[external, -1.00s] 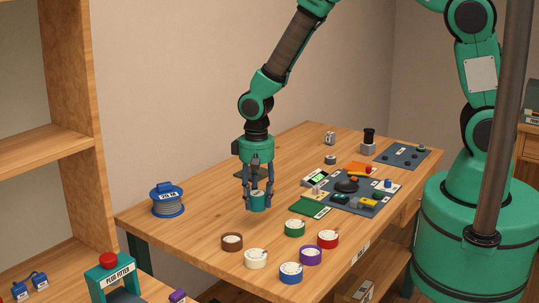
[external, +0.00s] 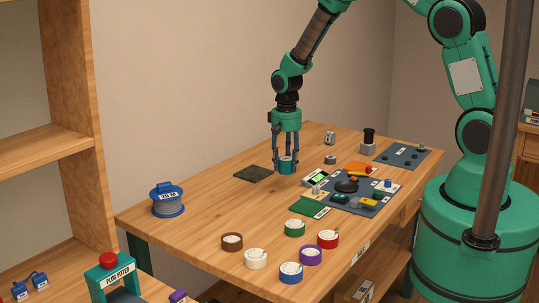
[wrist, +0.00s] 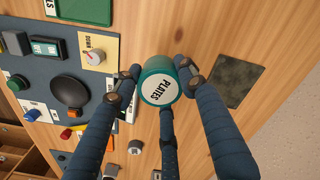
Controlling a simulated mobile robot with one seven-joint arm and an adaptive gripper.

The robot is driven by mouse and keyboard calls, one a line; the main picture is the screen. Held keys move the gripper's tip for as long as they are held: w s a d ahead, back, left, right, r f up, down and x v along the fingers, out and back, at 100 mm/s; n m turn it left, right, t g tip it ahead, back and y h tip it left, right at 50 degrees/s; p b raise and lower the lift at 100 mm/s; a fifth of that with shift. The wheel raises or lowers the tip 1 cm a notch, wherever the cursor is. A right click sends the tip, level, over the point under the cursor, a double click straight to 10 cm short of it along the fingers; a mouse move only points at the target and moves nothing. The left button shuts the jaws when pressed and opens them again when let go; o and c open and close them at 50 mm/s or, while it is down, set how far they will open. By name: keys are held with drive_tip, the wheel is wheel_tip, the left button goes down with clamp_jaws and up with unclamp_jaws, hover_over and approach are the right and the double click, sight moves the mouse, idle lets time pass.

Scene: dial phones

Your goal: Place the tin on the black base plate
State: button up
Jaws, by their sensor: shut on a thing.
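The tin (external: 286,169) is a small teal cylinder with a white top, held upright between the fingers of my gripper (external: 286,161). In the wrist view the tin (wrist: 159,67) shows a white lid marked "PLATES", and the fingers of my gripper (wrist: 163,82) close around it. The black base plate (external: 254,174) is a flat dark square lying bare on the table, left of the tin. It also shows in the wrist view (wrist: 238,80), right of the tin and apart from it. I cannot tell how high the tin is above the table.
A grey panel with knobs and switches (external: 350,207) lies right of the gripper, with a green board (external: 309,207) beside it. A cable reel (external: 168,200) stands at the left. Table around the plate is clear.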

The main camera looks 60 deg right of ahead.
drive_tip(key=shift+d, duration=0.25)
drive_tip(key=shift+w, duration=0.1)
drive_tip(key=b, duration=0.2)
hover_over(254, 172)
drive_tip(key=shift+a+f, duration=0.15)
drive_tip(key=shift+f, duration=0.55)
drive_tip(key=shift+f, duration=1.8)
